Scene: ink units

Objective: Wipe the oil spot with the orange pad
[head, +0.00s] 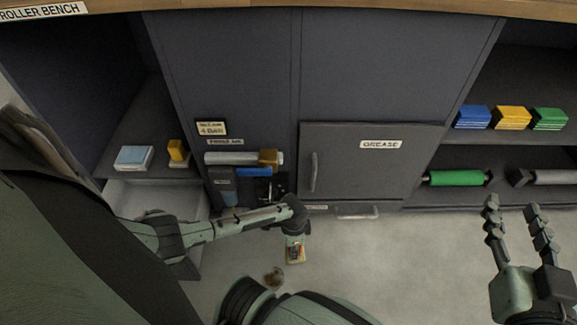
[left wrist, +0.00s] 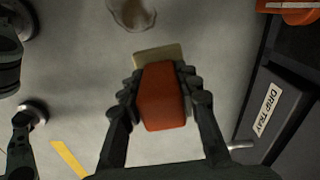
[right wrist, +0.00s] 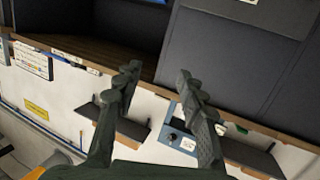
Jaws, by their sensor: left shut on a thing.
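The oil spot (head: 274,278) is a small brown stain on the grey floor, in front of the cabinets. It also shows at the top of the left wrist view (left wrist: 132,13). My left gripper (left wrist: 165,78) is shut on the orange pad (left wrist: 163,98), which has a tan underside. In the head view the pad (head: 295,250) hangs at the end of my left arm, close to the spot but apart from it in the picture. Its height above the floor I cannot tell. My right gripper (head: 515,222) is open and empty at the right.
A drip tray front (left wrist: 263,110) stands right of the pad in the left wrist view. The grease cabinet door (head: 360,165) is shut. An open drawer (head: 155,193) juts out at left. Shelves at right hold coloured stacks and a green roller (head: 455,178). The floor at centre right is clear.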

